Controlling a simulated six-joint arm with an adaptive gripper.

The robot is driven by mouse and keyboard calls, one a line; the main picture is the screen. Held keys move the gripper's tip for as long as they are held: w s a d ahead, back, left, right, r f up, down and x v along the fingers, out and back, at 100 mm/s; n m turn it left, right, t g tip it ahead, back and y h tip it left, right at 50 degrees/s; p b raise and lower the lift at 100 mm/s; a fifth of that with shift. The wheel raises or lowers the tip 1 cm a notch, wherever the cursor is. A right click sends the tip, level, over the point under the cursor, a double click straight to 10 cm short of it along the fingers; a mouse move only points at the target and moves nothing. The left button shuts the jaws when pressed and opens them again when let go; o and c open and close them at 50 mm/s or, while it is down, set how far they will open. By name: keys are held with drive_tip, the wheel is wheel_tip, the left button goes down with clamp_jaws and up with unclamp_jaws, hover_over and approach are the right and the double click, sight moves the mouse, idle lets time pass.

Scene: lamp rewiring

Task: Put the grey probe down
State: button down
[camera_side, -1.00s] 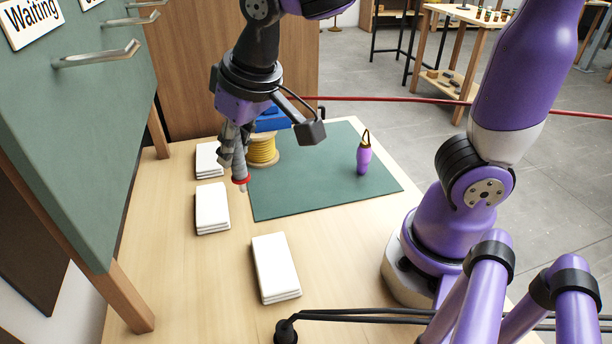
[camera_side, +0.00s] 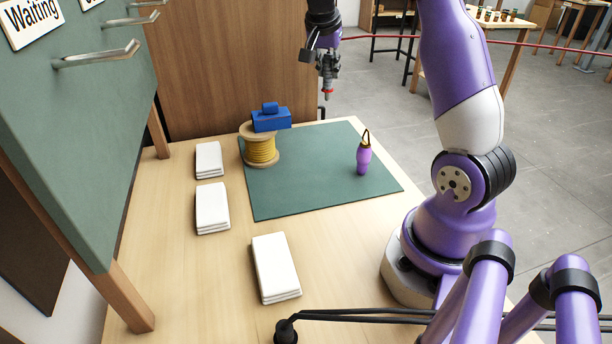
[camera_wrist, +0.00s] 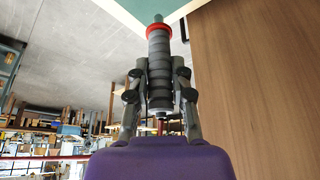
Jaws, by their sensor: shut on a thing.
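The grey probe (camera_wrist: 159,70) has a ribbed grey body and a red collar near its tip. My gripper (camera_wrist: 160,88) is shut on it, one finger on each side, in the wrist view. In the side view my gripper (camera_side: 327,75) is high, in front of the wooden panel's right edge in the picture. There the probe's red collar (camera_side: 327,93) shows at the lower end, pointing down. The probe appears clear of the table and the green mat (camera_side: 300,190).
On the mat stand a purple bottle-like item (camera_side: 363,158) with a loop on top and a yellow spool (camera_side: 261,150) beside a blue block (camera_side: 271,120). Several white stacks (camera_side: 275,268) lie on the wooden table. A green board (camera_side: 75,130) with metal handles stands left. The mat's middle is clear.

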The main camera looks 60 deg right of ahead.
drive_tip(key=shift+d+f+m, duration=0.2)
drive_tip(key=shift+d+m, duration=0.25)
drive_tip(key=shift+m, duration=0.15)
drive_tip(key=shift+m+g, duration=0.3)
drive_tip(key=f, duration=1)
drive_tip(key=shift+s+d, duration=0.15)
drive_tip(key=shift+d, duration=0.05)
drive_tip(key=shift+f, duration=0.1)
drive_tip(key=shift+f, duration=0.15)
drive_tip(key=c, duration=0.8)
unclamp_jaws()
drive_tip(key=shift+o, duration=0.2)
